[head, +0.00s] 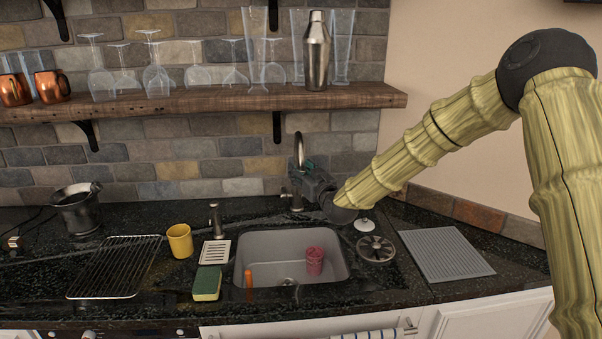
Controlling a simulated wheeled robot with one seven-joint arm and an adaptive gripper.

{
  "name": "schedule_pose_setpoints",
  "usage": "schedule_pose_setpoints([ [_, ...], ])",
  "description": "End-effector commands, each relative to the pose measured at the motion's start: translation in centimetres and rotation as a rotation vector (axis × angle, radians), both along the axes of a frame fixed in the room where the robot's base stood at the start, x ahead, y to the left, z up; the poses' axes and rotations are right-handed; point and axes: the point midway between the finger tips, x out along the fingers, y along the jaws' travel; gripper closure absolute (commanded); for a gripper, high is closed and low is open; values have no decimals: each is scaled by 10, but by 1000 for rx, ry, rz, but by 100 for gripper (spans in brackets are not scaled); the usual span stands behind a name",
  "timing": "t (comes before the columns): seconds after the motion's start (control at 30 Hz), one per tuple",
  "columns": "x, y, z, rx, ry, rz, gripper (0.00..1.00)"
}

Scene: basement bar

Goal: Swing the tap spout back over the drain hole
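The metal tap's arched spout (299,146) rises behind the sink, in front of the tiled wall. My gripper (297,178), dark with a teal patch, is at the tap, just below the arch, and covers much of it. The tap's lower part (290,202) shows beneath my gripper at the sink's back rim. My fingertips are small and partly merge with the tap, so I cannot tell whether they touch it or are open. The grey sink (255,262) is below. A small pale spot lies near its front floor; I cannot make out the drain hole clearly.
A red cup (314,261) stands in the sink. A carrot-orange object (249,280) and a green-yellow sponge (207,283) are at its front left. A yellow mug (180,241) stands left, a grey ridged mat (444,254) right. The wooden shelf (200,101) with glassware hangs above.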

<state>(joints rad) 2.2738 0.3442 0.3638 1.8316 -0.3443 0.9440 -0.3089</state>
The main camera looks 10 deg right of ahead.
Motion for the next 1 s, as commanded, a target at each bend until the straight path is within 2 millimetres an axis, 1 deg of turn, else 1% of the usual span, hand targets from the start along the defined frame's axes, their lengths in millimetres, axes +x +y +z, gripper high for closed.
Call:
schedule_pose_setpoints([
  [0.3,-1,1,0,0,1,2,52],
  [0.47,-11,-3,-1,0,1,1,52],
  [0.57,-25,-6,0,-1,2,2,52],
  [0.9,-83,-25,0,0,1,1,52],
  [1.0,-96,-30,-1,0,2,2,52],
])
